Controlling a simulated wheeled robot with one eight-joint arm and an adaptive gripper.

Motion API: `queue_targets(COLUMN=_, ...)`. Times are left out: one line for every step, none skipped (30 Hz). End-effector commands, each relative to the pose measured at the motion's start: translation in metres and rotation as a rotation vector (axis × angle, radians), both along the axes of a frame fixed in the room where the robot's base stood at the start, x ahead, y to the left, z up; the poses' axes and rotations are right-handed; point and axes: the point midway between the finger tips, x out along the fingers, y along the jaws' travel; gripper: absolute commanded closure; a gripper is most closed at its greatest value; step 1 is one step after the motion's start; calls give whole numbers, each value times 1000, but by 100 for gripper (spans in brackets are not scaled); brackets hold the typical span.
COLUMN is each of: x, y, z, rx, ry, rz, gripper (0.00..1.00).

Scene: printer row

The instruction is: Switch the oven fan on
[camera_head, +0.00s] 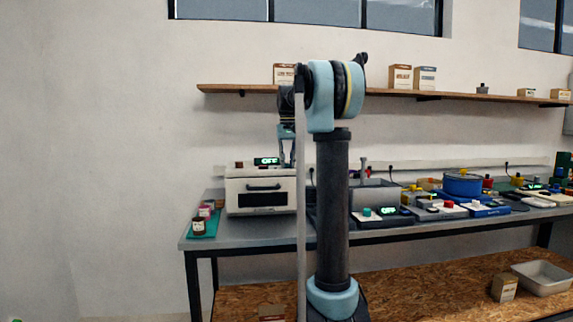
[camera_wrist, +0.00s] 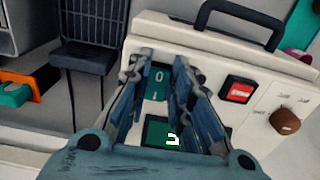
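The oven (camera_head: 260,192) is a cream box with a dark window and handle at the left end of the bench. A lit green display (camera_head: 267,161) on its top appears to read OFF. In the wrist view I see the oven's top panel with a teal rocker switch (camera_wrist: 155,84) marked 0 and I, a red switch (camera_wrist: 239,91), a brown knob (camera_wrist: 285,121) and a green display (camera_wrist: 160,133). My gripper (camera_wrist: 162,58) is over the panel, fingers apart, with the teal rocker showing between them. I cannot tell whether they touch it. No fan label is legible.
The oven handle (camera_wrist: 240,14) stands up beyond the panel. A dark rack (camera_wrist: 88,45) and an orange part (camera_wrist: 22,84) lie left of the oven in the wrist view. Jars on a green mat (camera_head: 203,225) stand left of the oven. Several switch boxes crowd the bench to the right.

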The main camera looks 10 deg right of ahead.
Motion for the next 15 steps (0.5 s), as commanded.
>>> queue_targets(x=0, y=0, z=0, rx=0, ry=0, rz=0, gripper=100)
queue_targets(x=0, y=0, z=0, rx=0, ry=0, rz=0, gripper=100)
queue_targets(x=0, y=0, z=0, rx=0, ry=1, rz=0, gripper=100)
queue_targets(x=1, y=0, z=0, rx=0, ry=3, rz=0, gripper=100)
queue_targets(x=1, y=0, z=0, rx=0, ry=7, rz=0, gripper=100)
queue_targets(x=2, y=0, z=0, rx=0, ry=17, rz=0, gripper=100)
queue_targets(x=2, y=0, z=0, rx=0, ry=27, rz=0, gripper=100)
queue_targets(x=3, y=0, z=0, rx=0, ry=38, rz=0, gripper=100)
queue_targets(x=3, y=0, z=1, rx=0, ry=54, rz=0, gripper=100)
queue_targets(x=3, y=0, z=1, rx=0, ry=66, rz=0, gripper=100)
queue_targets(x=4, y=0, z=1, rx=0, ry=76, rz=0, gripper=100)
queue_targets(x=4, y=0, z=1, rx=0, ry=90, rz=0, gripper=100)
queue_targets(x=4, y=0, z=2, rx=0, ry=98, rz=0, gripper=100)
queue_targets(x=4, y=0, z=2, rx=0, ry=105, rz=0, gripper=100)
queue_targets(x=4, y=0, z=2, rx=0, ry=113, rz=0, gripper=100)
